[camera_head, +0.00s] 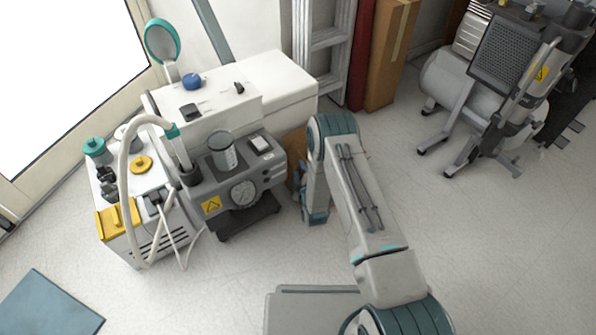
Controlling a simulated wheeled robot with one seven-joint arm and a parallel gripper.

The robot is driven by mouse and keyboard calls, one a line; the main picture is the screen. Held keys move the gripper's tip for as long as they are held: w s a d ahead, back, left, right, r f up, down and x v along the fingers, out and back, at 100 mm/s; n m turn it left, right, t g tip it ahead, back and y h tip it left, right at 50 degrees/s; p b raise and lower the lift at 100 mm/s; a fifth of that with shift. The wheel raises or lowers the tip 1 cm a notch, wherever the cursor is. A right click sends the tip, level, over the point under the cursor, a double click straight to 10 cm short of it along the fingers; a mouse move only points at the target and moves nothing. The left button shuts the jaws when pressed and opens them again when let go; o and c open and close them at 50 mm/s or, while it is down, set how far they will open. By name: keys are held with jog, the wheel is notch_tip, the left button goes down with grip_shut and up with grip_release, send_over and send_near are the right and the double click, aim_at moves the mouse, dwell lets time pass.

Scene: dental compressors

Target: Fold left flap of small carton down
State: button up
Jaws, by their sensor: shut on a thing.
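A small piece of brown cardboard (296,146) shows between the grey compressor unit and my arm. It may be part of the small carton, but most of it is hidden behind my forearm and the compressor. I cannot make out its left flap or how it stands. My arm reaches up from the bottom of the view, bends at the elbow and drops towards the floor beside the cardboard. My gripper is hidden by the arm, so its fingers and what they touch do not show.
The grey compressor (240,185) with a gauge stands left of my arm, near white cabinets (275,82) and a white unit with a hose (122,190). A tall brown carton (388,55) and a ladder (322,45) stand behind. The floor at right is clear up to another compressor (465,90).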

jog(key=shift+w+d, duration=0.1)
dwell(0.5)
jog(key=o, duration=1)
jog(key=p+v, duration=0.5)
jog(key=v, duration=0.9)
jog(key=shift+r, duration=0.15)
jog(key=shift+w, duration=0.1)
